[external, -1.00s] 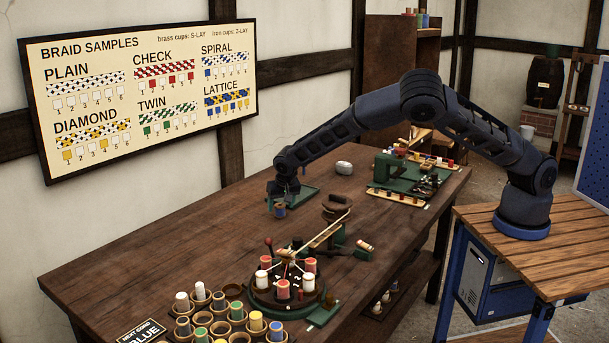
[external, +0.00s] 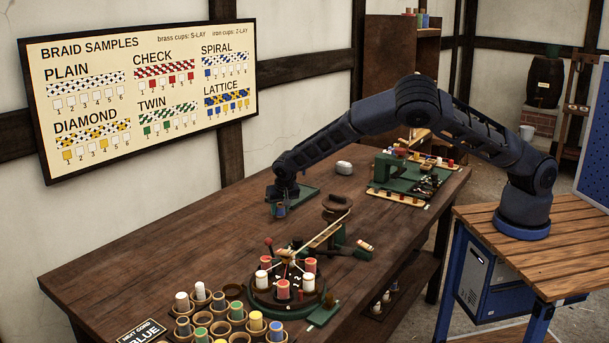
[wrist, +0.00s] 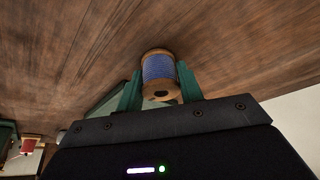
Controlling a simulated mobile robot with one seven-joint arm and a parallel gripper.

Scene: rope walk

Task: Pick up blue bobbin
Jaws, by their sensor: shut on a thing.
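The blue bobbin (wrist: 158,68) has blue thread and tan wooden ends. In the wrist view it sits between the two green fingers of my gripper (wrist: 160,88), which are shut on its sides. In the external view the bobbin (external: 281,210) is small, at the far left part of the dark wooden table, below my gripper (external: 280,206). Whether it touches the table is hard to tell.
In front are a round braiding stand with bobbins (external: 285,297) and several cups of bobbins (external: 215,315). A green machine (external: 395,170) stands at the back right. The table's left side is clear.

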